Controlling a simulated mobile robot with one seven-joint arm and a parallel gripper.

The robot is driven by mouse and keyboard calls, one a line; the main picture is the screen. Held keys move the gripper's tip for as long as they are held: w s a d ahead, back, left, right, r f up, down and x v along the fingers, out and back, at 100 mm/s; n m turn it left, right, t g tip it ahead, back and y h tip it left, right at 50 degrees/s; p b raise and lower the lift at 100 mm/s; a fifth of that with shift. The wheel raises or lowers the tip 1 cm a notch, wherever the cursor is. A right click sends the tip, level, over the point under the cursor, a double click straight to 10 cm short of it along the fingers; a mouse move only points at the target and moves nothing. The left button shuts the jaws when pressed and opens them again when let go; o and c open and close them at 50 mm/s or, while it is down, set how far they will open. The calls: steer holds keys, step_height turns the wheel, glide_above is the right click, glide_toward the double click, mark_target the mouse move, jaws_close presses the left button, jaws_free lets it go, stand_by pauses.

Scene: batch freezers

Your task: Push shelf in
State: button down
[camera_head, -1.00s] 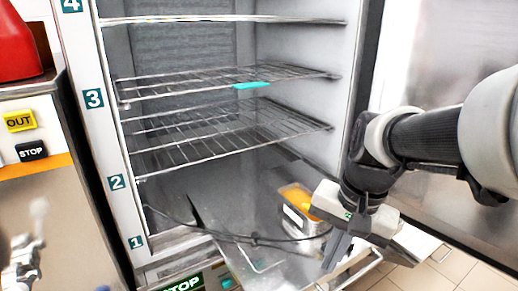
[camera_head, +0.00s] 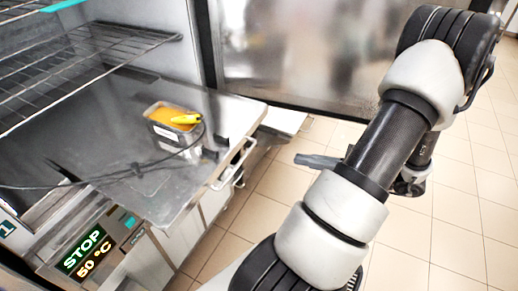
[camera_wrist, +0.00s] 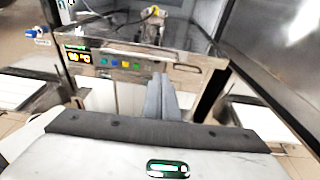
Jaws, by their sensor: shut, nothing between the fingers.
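The shelf (camera_head: 115,120) is a flat metal sheet at the bottom of the freezer, sticking out past the opening, with a bar handle (camera_head: 238,162) on its front edge. It also shows in the wrist view (camera_wrist: 115,38). A metal container (camera_head: 172,138) with orange contents and a yellow item stands on it. My gripper (camera_head: 298,160) is to the right of the handle, apart from it, with fingers pointing toward it. In the wrist view its fingers (camera_wrist: 160,78) are together and empty, pointing at the shelf's front.
A dark cable (camera_head: 60,186) lies across the shelf. Wire racks (camera_head: 75,60) are above it. An open metal door (camera_head: 290,55) stands behind to the right. A display panel (camera_head: 90,250) is below the shelf. The tiled floor (camera_head: 460,190) at right is free.

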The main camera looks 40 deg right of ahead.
steer(key=x, duration=1.3)
steer(key=shift+w+d+p, duration=0.15)
steer(key=shift+w+p, duration=0.15)
steer(key=shift+w, duration=0.05)
steer(key=shift+f, duration=0.15)
